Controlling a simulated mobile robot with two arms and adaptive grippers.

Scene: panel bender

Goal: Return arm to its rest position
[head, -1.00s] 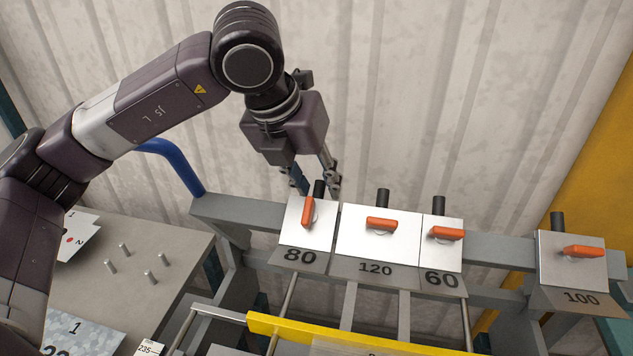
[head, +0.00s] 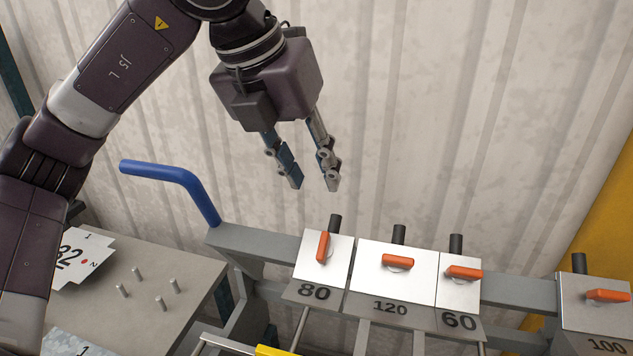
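My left gripper (head: 315,187) hangs in the air above and a little left of the plate marked 80, its two fingers apart with nothing between them. It touches nothing. The plate marked 80 (head: 338,262) carries an orange handle (head: 323,247) that stands upright. The plates marked 120 (head: 375,278) and 60 (head: 452,292) have their orange handles (head: 398,261) (head: 464,272) lying roughly level. The plate marked 100 (head: 590,318) at the far right also has a roughly level orange handle (head: 608,296). My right gripper is not in view.
A blue bent bar (head: 172,172) juts up left of the grey rail (head: 255,240). A grey table (head: 190,262) with several upright pins and numbered cards (head: 80,262) is at lower left. A yellow bar (head: 275,351) shows at the bottom. Open air lies before the corrugated wall.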

